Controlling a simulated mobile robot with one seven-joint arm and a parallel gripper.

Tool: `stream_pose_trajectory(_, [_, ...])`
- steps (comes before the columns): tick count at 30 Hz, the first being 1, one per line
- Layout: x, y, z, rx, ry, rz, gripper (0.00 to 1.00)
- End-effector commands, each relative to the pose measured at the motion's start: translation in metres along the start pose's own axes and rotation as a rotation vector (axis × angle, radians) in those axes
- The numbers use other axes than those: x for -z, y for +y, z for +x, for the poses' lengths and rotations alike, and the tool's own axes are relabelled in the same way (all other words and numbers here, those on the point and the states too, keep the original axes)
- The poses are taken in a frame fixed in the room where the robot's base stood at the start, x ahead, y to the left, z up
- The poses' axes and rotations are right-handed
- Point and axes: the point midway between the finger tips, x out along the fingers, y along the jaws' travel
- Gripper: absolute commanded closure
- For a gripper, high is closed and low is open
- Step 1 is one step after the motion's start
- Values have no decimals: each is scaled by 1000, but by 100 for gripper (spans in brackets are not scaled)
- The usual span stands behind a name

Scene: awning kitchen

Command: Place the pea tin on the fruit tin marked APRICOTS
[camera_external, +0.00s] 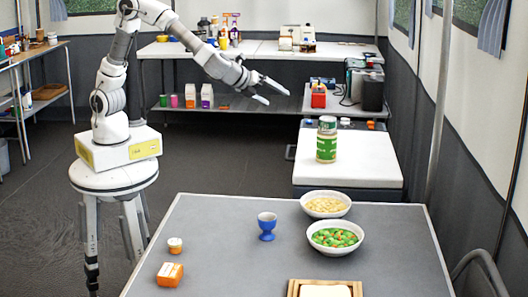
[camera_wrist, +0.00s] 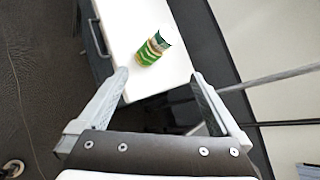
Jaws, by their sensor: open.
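A tin with a green and pale label (camera_external: 326,149) stands upright on the white-topped counter. A smaller tin (camera_external: 327,126) with a silver and green look shows directly above it. I cannot tell for certain whether it rests on the lower tin or stands behind it. In the wrist view the green-labelled tin (camera_wrist: 146,55) and a darker green one (camera_wrist: 160,40) overlap in line. The label words are too small to read, so I cannot tell which is marked APRICOTS. My gripper (camera_external: 275,96) is open and empty, up and left of the tins, and also shows in the wrist view (camera_wrist: 158,77).
The white counter (camera_external: 375,165) is clear around the tins. The grey table (camera_external: 215,240) in front holds two bowls (camera_external: 335,238), a blue cup (camera_external: 267,226), an orange box (camera_external: 170,274) and a wooden tray (camera_external: 291,290). A metal pole (camera_external: 441,120) stands at the right.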

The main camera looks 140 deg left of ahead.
Motion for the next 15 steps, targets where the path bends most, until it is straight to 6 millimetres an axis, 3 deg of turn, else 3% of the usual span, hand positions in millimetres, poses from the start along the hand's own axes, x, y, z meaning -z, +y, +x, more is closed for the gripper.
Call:
stream_pose_trajectory(1, [-1,4,-27,-6,38,-91,0])
stream_pose_trajectory(3, [2,14,-59,-29,94,-213,0])
stream_pose_trajectory(8, [13,45,-129,-102,235,-475,0])
stream_pose_trajectory(15, [36,104,-229,-267,471,-810,0])
